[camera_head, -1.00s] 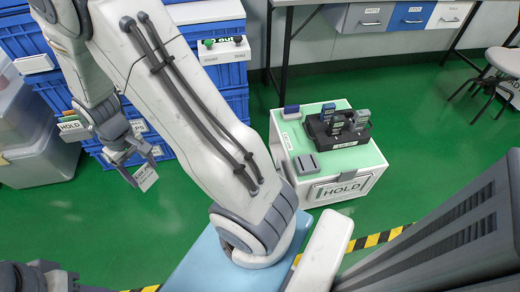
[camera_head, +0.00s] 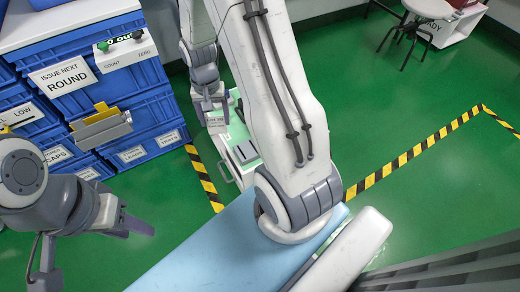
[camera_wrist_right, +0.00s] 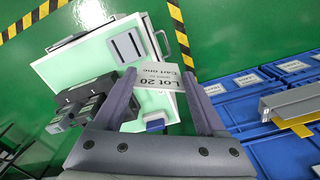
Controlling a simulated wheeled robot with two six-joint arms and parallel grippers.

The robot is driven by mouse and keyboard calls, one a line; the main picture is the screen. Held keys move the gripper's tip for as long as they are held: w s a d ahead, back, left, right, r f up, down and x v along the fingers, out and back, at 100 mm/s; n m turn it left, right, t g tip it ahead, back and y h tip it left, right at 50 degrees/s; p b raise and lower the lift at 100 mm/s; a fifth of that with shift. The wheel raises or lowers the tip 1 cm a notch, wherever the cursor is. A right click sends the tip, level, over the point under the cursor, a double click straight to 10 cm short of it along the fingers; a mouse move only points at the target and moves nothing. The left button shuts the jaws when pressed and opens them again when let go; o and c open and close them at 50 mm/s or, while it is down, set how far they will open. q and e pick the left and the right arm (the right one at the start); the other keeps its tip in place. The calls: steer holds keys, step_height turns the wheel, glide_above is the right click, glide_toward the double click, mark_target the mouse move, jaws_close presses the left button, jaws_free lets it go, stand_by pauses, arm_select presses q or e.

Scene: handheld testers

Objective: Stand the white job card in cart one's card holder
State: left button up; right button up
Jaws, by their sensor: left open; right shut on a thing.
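The white job card (camera_head: 216,122), printed "Lot 20 Cart one" in the right wrist view (camera_wrist_right: 160,78), is gripped between the fingers of my right gripper (camera_head: 208,104). My right gripper (camera_wrist_right: 161,84) holds it over the pale-green cart top (camera_wrist_right: 100,57). In the head view my right arm covers much of this cart (camera_head: 236,171). A grey block with two dark slots (camera_wrist_right: 127,47), apparently the card holder, sits on the cart top, apart from the card. My left gripper (camera_head: 133,225) is open and empty at the lower left, over the floor.
A black tray of grey testers (camera_wrist_right: 88,103) and a blue block (camera_wrist_right: 155,122) are also on the cart. Blue crates (camera_head: 145,112) with a yellow-and-grey card rack (camera_head: 100,125) stand at the left. Striped tape (camera_head: 410,153) marks open green floor (camera_head: 440,190) at the right.

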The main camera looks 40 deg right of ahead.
steer(key=s+d+f+m+b, duration=0.1)
steer(key=s+d+f+m, duration=0.15)
steer(key=d+m, duration=0.3)
steer(key=s+d+f+m, duration=0.1)
steer(key=d+f+m, duration=0.2)
steer(key=d+m, duration=0.3)
steer(key=shift+m, duration=0.75)
steer(key=shift+s+a+f+b, duration=0.15)
steer(key=shift+f+b, duration=0.65)
steer(key=shift+f, duration=0.85)
steer(key=shift+s+a+f+b, duration=0.15)
steer(key=shift+f+b, duration=0.6)
steer(key=shift+f, duration=0.85)
steer(key=shift+a+f+b, duration=0.2)
steer(key=shift+f+b, duration=0.6)
steer(key=shift+f, duration=0.85)
steer(key=shift+f, duration=0.2)
steer(key=o, duration=1.2)
steer(key=shift+o, duration=0.2)
steer(key=shift+r, duration=0.15)
step_height(320, 180, up, 12)
steer(key=p, duration=0.5)
